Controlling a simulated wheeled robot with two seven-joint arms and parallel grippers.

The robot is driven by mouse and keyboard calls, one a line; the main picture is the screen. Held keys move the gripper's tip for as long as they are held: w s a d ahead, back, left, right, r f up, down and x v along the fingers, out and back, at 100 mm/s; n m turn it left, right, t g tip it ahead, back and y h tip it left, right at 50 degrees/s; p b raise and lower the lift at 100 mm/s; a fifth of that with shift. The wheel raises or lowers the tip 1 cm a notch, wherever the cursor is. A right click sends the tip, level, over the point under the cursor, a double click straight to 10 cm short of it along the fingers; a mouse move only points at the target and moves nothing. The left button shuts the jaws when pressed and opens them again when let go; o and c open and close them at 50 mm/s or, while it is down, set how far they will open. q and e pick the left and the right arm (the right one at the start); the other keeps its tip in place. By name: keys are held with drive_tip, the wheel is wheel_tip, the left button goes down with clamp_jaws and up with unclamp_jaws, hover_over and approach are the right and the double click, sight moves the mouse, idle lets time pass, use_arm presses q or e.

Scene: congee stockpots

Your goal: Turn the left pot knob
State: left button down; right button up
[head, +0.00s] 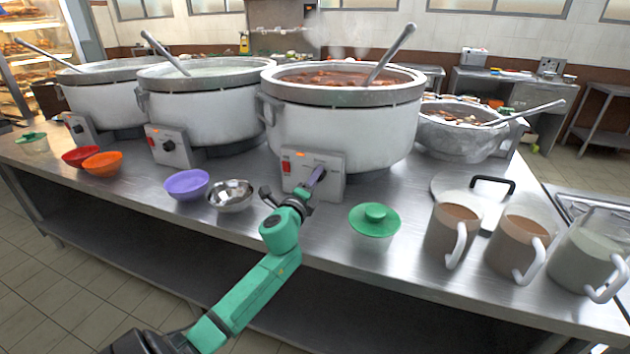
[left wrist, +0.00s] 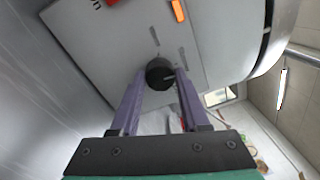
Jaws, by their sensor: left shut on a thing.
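Three white stockpots stand in a row on the steel counter: a left pot (head: 100,105), a middle pot (head: 205,112) and a near pot (head: 345,130) with reddish contents. Each has a control box with a red switch and a black knob. The left pot knob (head: 78,128) and middle pot knob (head: 169,145) are untouched. My left gripper (head: 319,174) is at the near pot's control box (head: 300,182). In the left wrist view its purple fingers are shut on that box's round black knob (left wrist: 160,73), one on each side. My right gripper is out of view.
A purple bowl (head: 187,184), a metal bowl (head: 231,196) and a green-lidded container (head: 374,222) stand close around my left arm. Several handled jugs, including a brown-filled one (head: 453,232), stand at the right. A ladle (head: 390,54) leans in the near pot.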

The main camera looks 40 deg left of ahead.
use_arm(q)
drive_tip(key=shift+n, duration=0.6)
drive_tip(key=shift+c, duration=1.9)
unclamp_jaws()
drive_tip(key=v, duration=0.9)
drive_tip(key=b+v, duration=0.1)
drive_tip(key=v, duration=0.3)
drive_tip(key=shift+s+d+f, duration=0.15)
drive_tip(key=shift+s+f, duration=0.1)
drive_tip(key=shift+f, duration=0.05)
drive_tip(key=shift+s+d+r, duration=0.1)
drive_tip(key=shift+s+d, duration=0.05)
drive_tip(key=shift+s, duration=0.35)
